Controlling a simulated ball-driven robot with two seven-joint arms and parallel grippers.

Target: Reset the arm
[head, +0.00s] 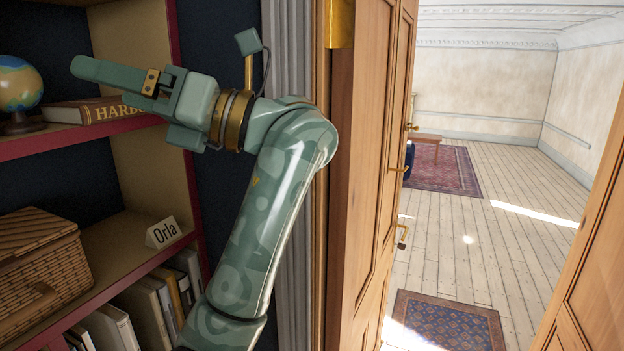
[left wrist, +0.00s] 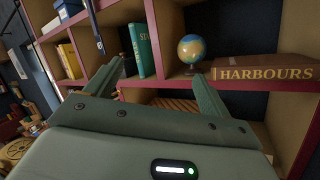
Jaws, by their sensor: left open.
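My left arm (head: 270,200) rises from the bottom of the head view and bends toward the bookshelf at left. My left gripper (head: 90,72) is in front of the shelf, near the lying brown book marked HARBOURS (head: 75,112). In the left wrist view the gripper (left wrist: 157,75) has its two fingers spread apart with nothing between them. Beyond them stand a teal book (left wrist: 145,50) and a small globe (left wrist: 192,49). The HARBOURS book (left wrist: 262,69) lies right of the right finger. My right gripper is not in view.
The red-edged bookshelf (head: 70,141) holds a globe (head: 18,88), a wicker basket (head: 40,262), an "Orla" card (head: 163,232) and several books below. An open wooden door (head: 362,170) stands close right of my arm. Beyond it is a room with clear plank floor (head: 500,240) and rugs.

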